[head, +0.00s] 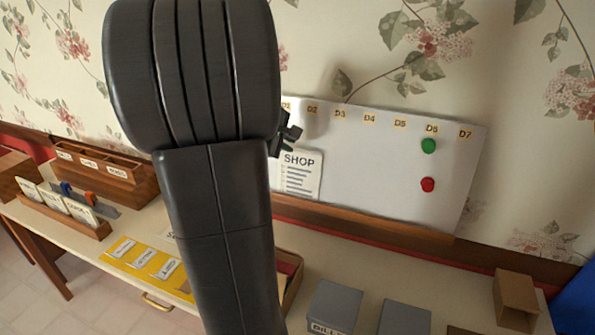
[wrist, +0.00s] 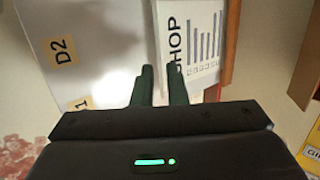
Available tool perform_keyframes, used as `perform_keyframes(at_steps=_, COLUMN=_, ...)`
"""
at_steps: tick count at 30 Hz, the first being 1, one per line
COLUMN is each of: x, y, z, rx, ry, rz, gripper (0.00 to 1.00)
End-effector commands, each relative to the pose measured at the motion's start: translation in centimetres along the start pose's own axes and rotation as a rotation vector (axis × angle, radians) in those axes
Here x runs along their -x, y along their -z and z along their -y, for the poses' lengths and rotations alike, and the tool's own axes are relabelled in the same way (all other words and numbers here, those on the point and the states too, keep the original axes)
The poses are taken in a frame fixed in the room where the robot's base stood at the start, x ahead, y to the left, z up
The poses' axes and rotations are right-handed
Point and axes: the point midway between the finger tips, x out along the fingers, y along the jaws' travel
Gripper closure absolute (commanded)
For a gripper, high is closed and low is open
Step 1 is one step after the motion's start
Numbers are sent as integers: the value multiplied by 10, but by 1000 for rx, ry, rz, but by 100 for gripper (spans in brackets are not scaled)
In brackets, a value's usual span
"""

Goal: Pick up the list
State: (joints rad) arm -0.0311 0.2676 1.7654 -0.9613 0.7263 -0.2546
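The list is a white sheet headed SHOP (head: 301,175), with dark lines of text. It is upright against the lower left of the white board (head: 385,165). It also shows in the wrist view (wrist: 203,45), turned sideways. My gripper (head: 290,139) is at the list's top edge, partly hidden behind my arm in the head view. In the wrist view its two dark green fingers (wrist: 161,70) stand a little apart, with the list's top edge appearing between their tips. I cannot tell whether they touch it. The list's left side is partly covered in the head view.
A wooden ledge (head: 370,218) runs under the board. A green magnet (head: 428,146) and a red magnet (head: 428,184) are at the board's right. Grey boxes (head: 336,302), a yellow tray (head: 125,262) and wooden organisers (head: 105,178) stand on the desk below.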

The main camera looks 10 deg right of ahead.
Motion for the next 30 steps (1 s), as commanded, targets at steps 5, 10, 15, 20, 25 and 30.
perform_keyframes(at_steps=5, x=-25, y=-4, z=-2, rx=1, ry=5, rz=5, gripper=87)
perform_keyframes(at_steps=10, x=-43, y=-3, z=-1, rx=0, ry=2, rz=2, gripper=87)
perform_keyframes(at_steps=15, x=-47, y=-2, z=-1, rx=1, ry=1, rz=1, gripper=87)
perform_keyframes(at_steps=20, x=-46, y=-2, z=-1, rx=1, ry=0, rz=0, gripper=93)
perform_keyframes(at_steps=25, x=-46, y=-2, z=-1, rx=1, ry=1, rz=0, gripper=100)
perform_keyframes(at_steps=30, x=-46, y=-2, z=-1, rx=1, ry=1, rz=0, gripper=100)
